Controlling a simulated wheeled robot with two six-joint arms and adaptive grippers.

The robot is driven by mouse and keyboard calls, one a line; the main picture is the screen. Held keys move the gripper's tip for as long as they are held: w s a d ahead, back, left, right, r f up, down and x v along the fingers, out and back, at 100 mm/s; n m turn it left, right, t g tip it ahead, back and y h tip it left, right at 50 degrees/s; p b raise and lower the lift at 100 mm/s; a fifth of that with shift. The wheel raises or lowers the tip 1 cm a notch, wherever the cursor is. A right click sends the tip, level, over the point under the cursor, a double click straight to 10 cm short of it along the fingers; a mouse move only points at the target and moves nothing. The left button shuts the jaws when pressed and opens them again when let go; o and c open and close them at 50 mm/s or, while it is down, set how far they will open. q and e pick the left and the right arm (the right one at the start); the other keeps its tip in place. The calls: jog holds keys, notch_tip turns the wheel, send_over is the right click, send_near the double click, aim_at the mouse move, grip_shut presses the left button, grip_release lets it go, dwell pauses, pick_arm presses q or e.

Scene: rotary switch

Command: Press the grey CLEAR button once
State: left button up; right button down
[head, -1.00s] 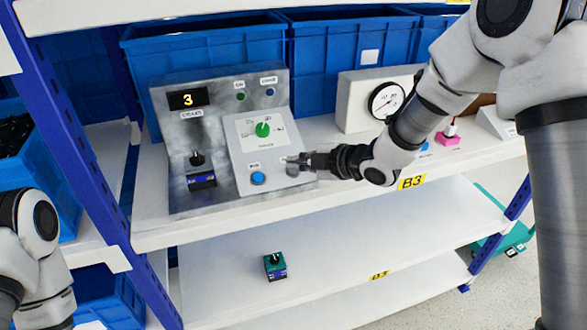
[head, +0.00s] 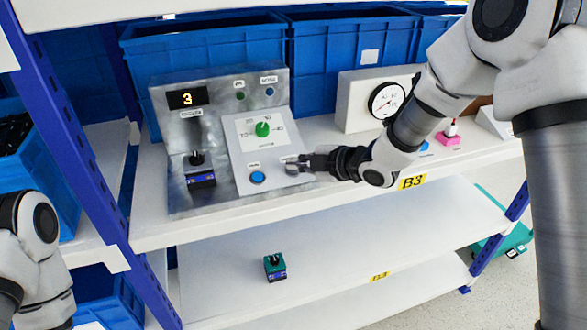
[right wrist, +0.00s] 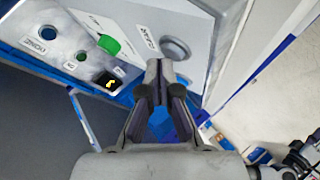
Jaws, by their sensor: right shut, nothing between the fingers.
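The control panel (head: 207,128) stands on the upper shelf, its display (head: 187,98) reading 3. The grey CLEAR button (right wrist: 176,49) shows in the right wrist view beside its label, just beyond my fingertips. In the head view my gripper partly covers that spot. My right gripper (head: 291,161) is shut and empty, its tips at the panel's lower right face. It also shows in the right wrist view (right wrist: 161,68). I cannot tell whether the tips touch the button. My left gripper is out of view.
The blue button (head: 257,178) lies left of my right gripper, below the green rotary knob (head: 262,129). A black switch (head: 197,158) sits at the panel's left. A gauge box (head: 356,99) stands right of the panel. Blue bins (head: 335,50) line the back.

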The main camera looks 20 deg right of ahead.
jog(key=shift+w+f, duration=0.15)
jog(key=shift+f, duration=0.2)
dwell(0.6)
jog(key=shift+r, duration=0.65)
jog(key=shift+s+r, duration=0.15)
jog(key=shift+s, duration=0.2)
jog(key=shift+p, duration=0.3)
jog(key=shift+r, duration=0.3)
jog(key=r+p, duration=0.1)
jog(key=s+r, duration=0.1)
jog(key=r+p, duration=0.1)
jog(key=r, duration=0.1)
jog(key=shift+s+p, duration=0.35)
jog(key=shift+s, duration=0.05)
